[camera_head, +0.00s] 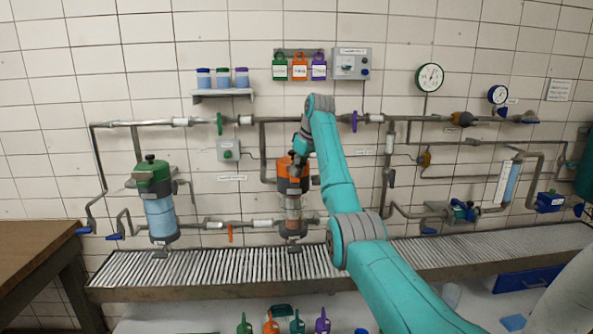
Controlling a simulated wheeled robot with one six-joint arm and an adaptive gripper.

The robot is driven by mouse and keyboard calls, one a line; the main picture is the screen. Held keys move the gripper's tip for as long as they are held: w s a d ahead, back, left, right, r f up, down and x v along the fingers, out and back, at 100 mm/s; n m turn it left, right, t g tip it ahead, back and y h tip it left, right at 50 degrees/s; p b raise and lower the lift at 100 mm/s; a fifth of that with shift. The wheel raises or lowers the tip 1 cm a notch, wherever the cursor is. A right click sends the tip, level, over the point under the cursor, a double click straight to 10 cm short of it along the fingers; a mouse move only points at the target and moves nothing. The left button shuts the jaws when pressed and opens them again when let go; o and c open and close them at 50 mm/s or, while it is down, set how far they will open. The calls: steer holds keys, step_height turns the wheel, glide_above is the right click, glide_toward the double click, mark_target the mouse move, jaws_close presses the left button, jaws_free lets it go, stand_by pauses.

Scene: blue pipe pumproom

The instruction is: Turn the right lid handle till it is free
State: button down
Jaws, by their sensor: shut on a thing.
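The right canister has an orange lid (291,185) over a clear body (292,208). It stands on the pipe line behind the slatted grating. My teal arm reaches in from the lower right, and my gripper (298,157) points down at the top of this orange lid. It is shut on the right lid handle, which is mostly hidden by the gripper. The angle of the handle cannot be told. The left canister has a green lid (153,176) with a dark knob on top and blue liquid in its clear body (161,216).
A grey slatted grating (215,265) runs in front of the canisters. Pipes with a green valve handle (219,123) and a purple valve handle (354,121) cross the wall on either side of my arm. A wooden table (35,250) stands at the left.

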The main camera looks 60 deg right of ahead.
steer(key=n, duration=0.2)
steer(key=n+y, duration=0.1)
steer(key=n, duration=0.1)
steer(key=n+y, duration=0.1)
steer(key=shift+d+n+g, duration=0.3)
steer(key=shift+n, duration=0.4)
steer(key=c, duration=1.2)
jaws_free()
steer(key=shift+v, duration=3.95)
steer(key=shift+d, duration=0.15)
